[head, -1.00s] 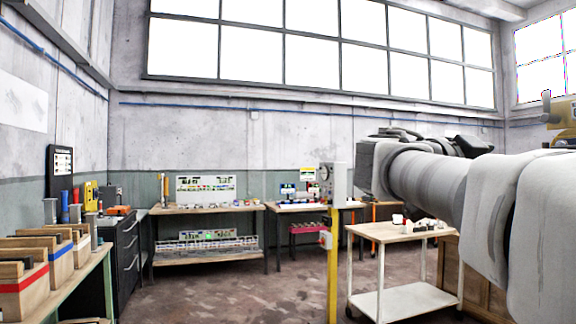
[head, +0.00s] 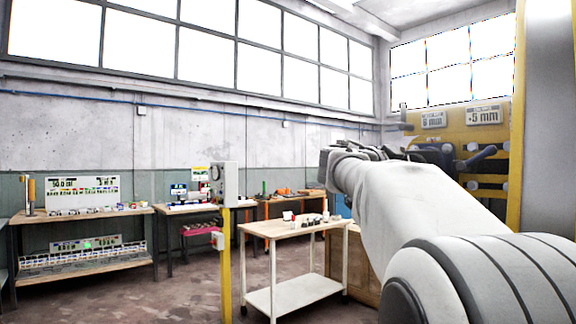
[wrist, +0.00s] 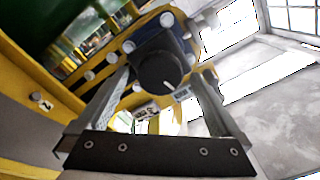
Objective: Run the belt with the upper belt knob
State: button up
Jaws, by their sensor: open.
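In the wrist view a round black knob (wrist: 160,72) with a white pointer mark sits on a dark mount on a yellow panel. It looks like the belt knob; I cannot tell from its marking whether it is the upper one. My gripper (wrist: 158,85) is open, with one finger to each side of the knob in the picture. The fingers do not appear to press on it; the depth gap is unclear. In the head view the yellow machine (head: 462,140) stands at the right, and my arm hides part of it and my fingers.
Pale round pegs stud the yellow panel around the knob. In the head view, a dark handle (head: 476,157) sticks out of the machine. A white cart (head: 285,229) with small parts and a grey box on a yellow post (head: 226,260) stand left of my arm. Open floor lies at lower left.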

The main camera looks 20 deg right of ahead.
jog(key=shift+w+d, duration=0.1)
jog(key=shift+d, duration=0.3)
jog(key=shift+c, duration=0.3)
jog(key=c, duration=1.3)
jog(key=shift+f, duration=0.1)
